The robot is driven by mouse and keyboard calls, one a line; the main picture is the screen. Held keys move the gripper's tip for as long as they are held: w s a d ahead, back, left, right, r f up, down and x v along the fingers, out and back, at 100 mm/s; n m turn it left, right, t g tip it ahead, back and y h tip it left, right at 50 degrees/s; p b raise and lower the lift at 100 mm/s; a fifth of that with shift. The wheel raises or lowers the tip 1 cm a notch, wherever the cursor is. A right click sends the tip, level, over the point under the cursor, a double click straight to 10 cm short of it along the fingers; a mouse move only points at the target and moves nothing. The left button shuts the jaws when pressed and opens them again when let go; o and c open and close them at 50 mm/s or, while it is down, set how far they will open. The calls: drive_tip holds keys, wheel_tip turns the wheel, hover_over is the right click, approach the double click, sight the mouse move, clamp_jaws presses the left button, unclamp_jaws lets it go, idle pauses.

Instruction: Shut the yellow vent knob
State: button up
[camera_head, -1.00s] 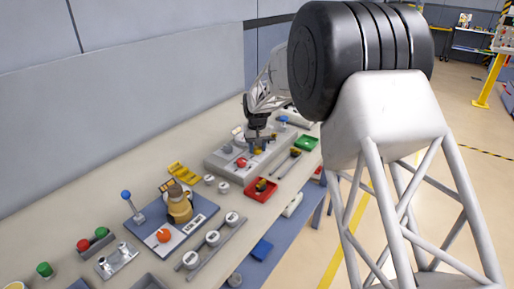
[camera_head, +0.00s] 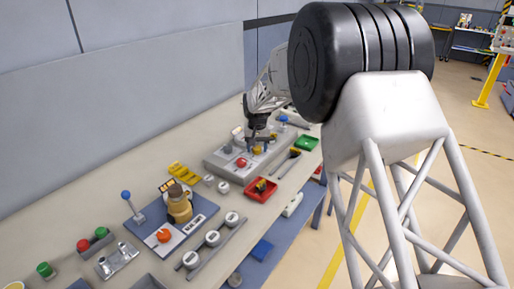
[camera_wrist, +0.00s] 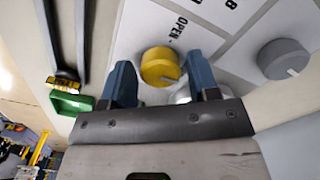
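The yellow vent knob (camera_wrist: 160,66) sits on a white labelled panel in the wrist view, with "OPEN" printed beside it and a short pale line on its side. My gripper (camera_wrist: 160,64) is open, with one blue finger on each side of the knob and visible gaps between. I cannot tell how deep the fingertips reach beside it. In the head view my gripper (camera_head: 258,138) is over the grey panel box (camera_head: 222,165), and the yellow knob (camera_head: 257,150) shows just below it, partly hidden.
A grey knob (camera_wrist: 285,58) is on the same panel. In the head view, a red knob (camera_head: 241,162) is left of my gripper and a blue knob (camera_head: 283,118) behind it. A red tray (camera_head: 260,190) and green tray (camera_head: 306,143) lie in front and to the right.

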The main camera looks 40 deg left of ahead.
sight(257, 147)
drive_tip(key=shift+o, duration=0.6)
drive_tip(key=shift+r, duration=0.1)
drive_tip(key=shift+r, duration=3.8)
